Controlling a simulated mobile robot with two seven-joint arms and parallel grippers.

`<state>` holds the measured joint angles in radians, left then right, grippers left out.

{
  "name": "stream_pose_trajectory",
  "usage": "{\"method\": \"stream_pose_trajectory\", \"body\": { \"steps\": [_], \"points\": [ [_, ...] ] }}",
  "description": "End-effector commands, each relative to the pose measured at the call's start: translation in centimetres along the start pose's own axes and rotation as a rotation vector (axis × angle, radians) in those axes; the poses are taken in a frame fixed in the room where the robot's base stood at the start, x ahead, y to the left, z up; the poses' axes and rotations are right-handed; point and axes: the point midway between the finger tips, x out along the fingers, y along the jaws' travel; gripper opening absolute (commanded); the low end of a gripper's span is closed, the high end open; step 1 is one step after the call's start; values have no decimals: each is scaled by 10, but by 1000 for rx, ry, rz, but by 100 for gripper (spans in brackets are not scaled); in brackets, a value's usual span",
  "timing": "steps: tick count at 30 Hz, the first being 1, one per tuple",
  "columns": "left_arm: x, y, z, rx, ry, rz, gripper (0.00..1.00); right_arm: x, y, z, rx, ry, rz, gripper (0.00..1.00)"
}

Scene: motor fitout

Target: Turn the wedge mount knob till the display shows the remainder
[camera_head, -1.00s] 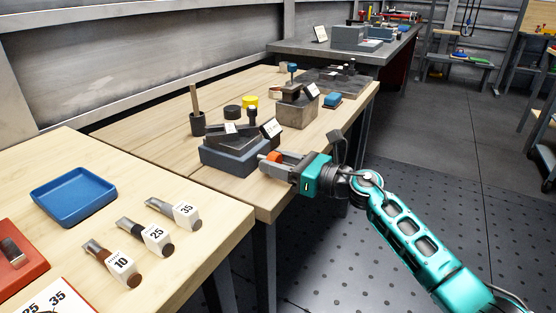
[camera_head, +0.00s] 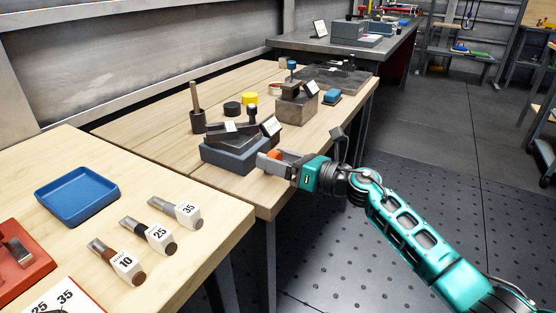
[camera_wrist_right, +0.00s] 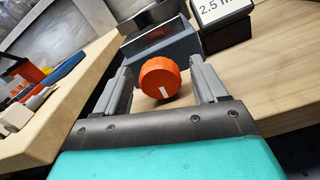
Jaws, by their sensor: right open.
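The wedge mount (camera_head: 236,150) is a blue-grey block with a dark sloped top on the wooden bench. Its orange knob (camera_wrist_right: 160,78) has a white mark, which points down and slightly right in the right wrist view. My right gripper (camera_wrist_right: 163,85) is open, with one finger on each side of the knob; I cannot tell whether they touch it. In the head view the right gripper (camera_head: 272,158) is at the mount's front right side. The display (camera_head: 271,126) is a small tilted panel beside the mount; in the right wrist view it (camera_wrist_right: 219,8) reads "2.5" and part of a unit. My left gripper is not in view.
Tagged tools marked 10, 25 and 35 (camera_head: 157,234) lie on the near bench beside a blue tray (camera_head: 77,194). A red tray (camera_head: 22,262) is at the left edge. A second block fixture (camera_head: 297,105) stands farther back. Open floor lies to the right.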

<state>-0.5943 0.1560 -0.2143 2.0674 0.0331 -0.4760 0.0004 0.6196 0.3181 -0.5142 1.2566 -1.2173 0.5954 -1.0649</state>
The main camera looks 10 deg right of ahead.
Motion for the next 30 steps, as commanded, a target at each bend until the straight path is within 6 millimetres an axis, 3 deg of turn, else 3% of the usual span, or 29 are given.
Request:
{"method": "stream_pose_trajectory", "body": {
  "steps": [7, 21, 30],
  "points": [
    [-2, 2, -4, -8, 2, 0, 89, -20, -1, 0, 0, 2, -2, 72],
    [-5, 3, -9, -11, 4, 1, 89, -114, 0, -1, 1, 1, -2, 72],
    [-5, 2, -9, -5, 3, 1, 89, -130, 0, 0, 0, 0, 1, 72]
  ]
}}
